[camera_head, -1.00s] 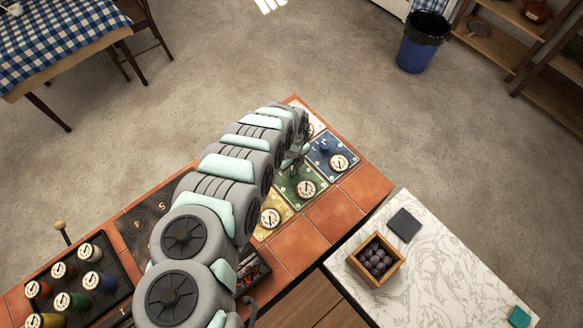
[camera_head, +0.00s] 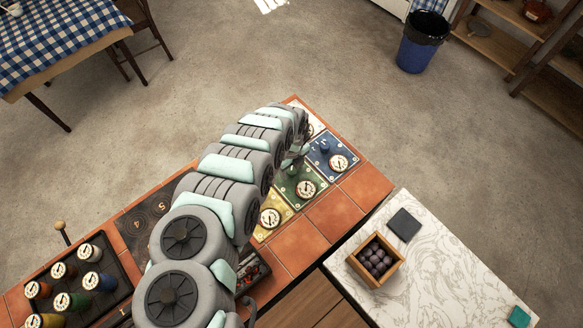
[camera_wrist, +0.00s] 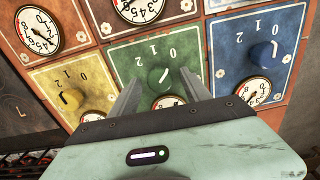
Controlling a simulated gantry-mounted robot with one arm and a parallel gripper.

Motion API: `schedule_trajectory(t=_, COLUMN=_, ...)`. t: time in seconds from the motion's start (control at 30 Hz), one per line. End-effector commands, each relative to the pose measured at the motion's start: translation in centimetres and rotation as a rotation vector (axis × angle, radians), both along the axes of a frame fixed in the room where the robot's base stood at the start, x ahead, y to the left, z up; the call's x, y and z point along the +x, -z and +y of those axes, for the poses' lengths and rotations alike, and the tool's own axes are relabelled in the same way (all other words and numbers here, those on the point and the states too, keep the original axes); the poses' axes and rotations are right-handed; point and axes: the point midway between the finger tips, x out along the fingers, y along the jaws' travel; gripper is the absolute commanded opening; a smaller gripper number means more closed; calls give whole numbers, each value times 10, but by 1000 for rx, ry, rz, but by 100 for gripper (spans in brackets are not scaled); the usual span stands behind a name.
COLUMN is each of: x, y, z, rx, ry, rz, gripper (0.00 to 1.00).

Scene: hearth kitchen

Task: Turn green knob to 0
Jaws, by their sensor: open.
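The green panel (camera_head: 291,191) sits between the yellow and blue panels, with a white gauge on it. In the wrist view, the green knob (camera_wrist: 157,76) stands on the green panel (camera_wrist: 120,61), below printed numbers 0, 1 and 2. The knob carries a light slanted mark; I cannot tell exactly which number it points to. My gripper (camera_wrist: 158,78) is open, with one finger on each side of the green knob. I cannot tell whether either finger touches it. In the head view my arm hides most of the gripper and the knob.
A yellow panel with a yellow knob (camera_wrist: 70,98) lies left of the green one, and a blue knob (camera_wrist: 263,53) stands to the right. Gauges (camera_wrist: 39,31) sit around the panels. A white marble counter (camera_head: 440,250) holds a wooden box of dark fruit (camera_head: 397,275).

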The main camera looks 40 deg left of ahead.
Motion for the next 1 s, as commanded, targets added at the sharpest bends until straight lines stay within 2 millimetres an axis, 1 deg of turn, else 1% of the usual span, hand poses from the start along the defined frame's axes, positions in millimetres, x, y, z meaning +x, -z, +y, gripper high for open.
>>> schedule_trajectory(t=0.17, x=0, y=-4, z=0, rx=-1, ry=0, rz=0, gripper=56)
schedule_trajectory(t=0.27, x=0, y=-12, z=0, rx=-1, ry=1, rz=1, gripper=56)
schedule_trajectory(t=0.47, x=0, y=-41, z=2, rx=3, ry=1, rz=0, gripper=56)
schedule_trajectory(t=0.7, x=0, y=-82, z=2, rx=5, ry=1, rz=-1, gripper=56)
schedule_trajectory(t=0.83, x=0, y=-97, z=1, rx=2, ry=-1, rz=0, gripper=56)
schedule_trajectory(t=1.0, x=1, y=-108, z=1, rx=3, ry=2, rz=-1, gripper=56)
